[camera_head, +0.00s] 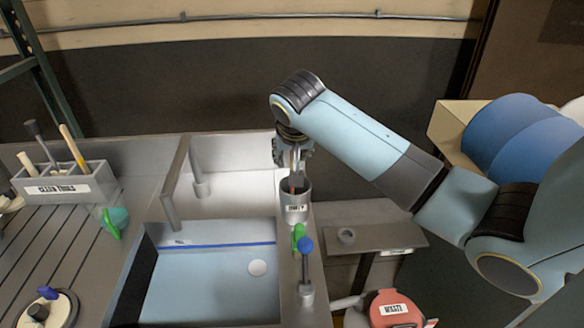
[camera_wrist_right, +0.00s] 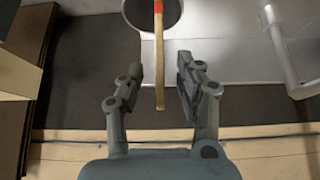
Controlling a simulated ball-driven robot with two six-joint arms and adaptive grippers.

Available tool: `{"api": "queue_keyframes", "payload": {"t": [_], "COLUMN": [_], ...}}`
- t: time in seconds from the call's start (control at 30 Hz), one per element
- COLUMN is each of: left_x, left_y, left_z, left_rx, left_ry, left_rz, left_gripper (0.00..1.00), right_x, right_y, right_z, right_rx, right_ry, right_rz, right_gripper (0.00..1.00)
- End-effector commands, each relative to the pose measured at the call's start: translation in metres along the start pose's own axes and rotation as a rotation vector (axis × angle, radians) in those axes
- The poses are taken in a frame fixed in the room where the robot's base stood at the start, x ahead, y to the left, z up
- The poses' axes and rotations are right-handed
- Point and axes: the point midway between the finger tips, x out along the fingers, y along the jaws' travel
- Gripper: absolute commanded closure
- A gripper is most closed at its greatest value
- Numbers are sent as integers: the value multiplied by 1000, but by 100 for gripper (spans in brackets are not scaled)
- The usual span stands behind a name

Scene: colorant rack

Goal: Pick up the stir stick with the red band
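The stir stick with the red band stands in a grey metal cup (camera_head: 295,201) on the ledge right of the sink. In the right wrist view the pale wooden stick (camera_wrist_right: 159,60) rises out of the cup's dark mouth (camera_wrist_right: 137,12), with its red band near the top edge. In the head view only a small reddish bit of the stick shows at the cup mouth. My right gripper (camera_head: 296,163) points down just above the cup. Its two fingers (camera_wrist_right: 160,75) are open on either side of the stick, with gaps visible. My left gripper is not in view.
A labelled caddy (camera_head: 62,188) with several tools stands at the left. The sink (camera_head: 240,195) and a blue-lined basin (camera_head: 215,285) lie left of the cup. A green and blue-handled tool (camera_head: 306,250) and a red-lidded waste bin (camera_head: 395,308) are nearer the front.

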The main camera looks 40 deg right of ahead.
Motion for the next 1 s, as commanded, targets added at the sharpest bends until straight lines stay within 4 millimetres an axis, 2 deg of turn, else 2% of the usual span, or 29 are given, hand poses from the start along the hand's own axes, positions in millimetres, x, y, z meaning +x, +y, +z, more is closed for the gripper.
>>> {"api": "queue_keyframes", "payload": {"t": [0.23, 0.5, 0.53, 0.83, 1.0], "left_x": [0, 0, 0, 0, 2], "left_y": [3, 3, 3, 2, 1], "left_z": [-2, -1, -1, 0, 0], "left_rx": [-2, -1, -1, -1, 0], "left_ry": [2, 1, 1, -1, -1], "left_rz": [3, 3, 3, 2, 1], "left_gripper": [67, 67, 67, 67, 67], "right_x": [4, 3, 3, 3, -4], "right_y": [0, 0, 0, 0, -1], "right_z": [0, 0, 0, 0, -5], "right_rx": [0, 0, 0, 0, 1], "right_ry": [1, 1, 0, 1, 2], "right_rz": [-1, -1, -1, -1, -2], "right_gripper": [64, 98, 100, 100, 100]}}
